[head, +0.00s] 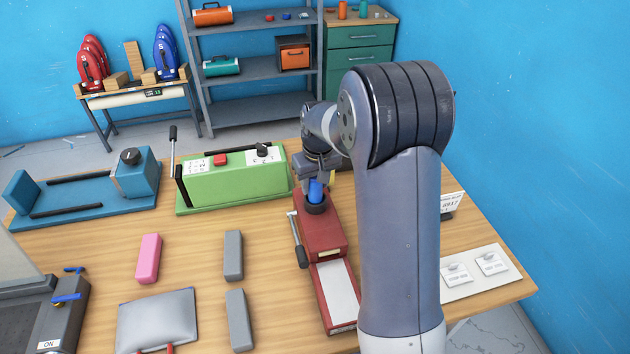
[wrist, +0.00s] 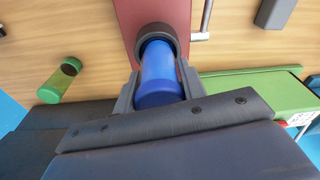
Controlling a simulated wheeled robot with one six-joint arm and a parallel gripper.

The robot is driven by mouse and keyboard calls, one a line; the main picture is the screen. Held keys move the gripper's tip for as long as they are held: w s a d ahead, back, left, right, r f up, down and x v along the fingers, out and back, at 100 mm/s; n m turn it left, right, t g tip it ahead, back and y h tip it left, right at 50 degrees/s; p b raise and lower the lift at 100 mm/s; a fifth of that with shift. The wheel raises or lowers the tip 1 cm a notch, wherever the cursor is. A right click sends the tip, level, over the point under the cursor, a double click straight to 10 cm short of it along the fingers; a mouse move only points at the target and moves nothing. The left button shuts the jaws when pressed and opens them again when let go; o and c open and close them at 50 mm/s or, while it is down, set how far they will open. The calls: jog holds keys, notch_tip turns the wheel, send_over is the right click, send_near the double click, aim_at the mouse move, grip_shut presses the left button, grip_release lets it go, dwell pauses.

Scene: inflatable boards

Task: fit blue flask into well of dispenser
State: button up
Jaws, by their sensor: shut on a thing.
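The blue flask (head: 315,190) is between the fingers of my gripper (head: 317,179), which is shut on it. In the wrist view the flask (wrist: 159,75) lies between both fingers of my gripper (wrist: 160,88), with its far end at the dark round well (wrist: 156,35). The well (head: 315,205) is a dark ring on top of the red dispenser (head: 322,238). The flask's lower end appears to be inside the ring; how deep it sits is hidden. The dispenser has a lever on its left side and a pale panel at its front.
A green machine (head: 235,178) stands close left of the dispenser, and a blue press (head: 90,190) farther left. Grey blocks (head: 233,255) and a pink block (head: 149,258) lie on the table. A green cylinder (wrist: 60,80) lies near my gripper in the wrist view.

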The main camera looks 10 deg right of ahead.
jog(key=shift+f, duration=0.15)
jog(key=o, duration=1.1)
jog(key=shift+c, duration=0.2)
jog(key=r, duration=0.4)
jog(key=s+r, duration=0.1)
jog(key=r, duration=0.3)
jog(key=r+b, duration=0.1)
jog(key=r, duration=0.3)
jog(key=shift+s+d+r, duration=0.15)
jog(key=shift+s, duration=0.05)
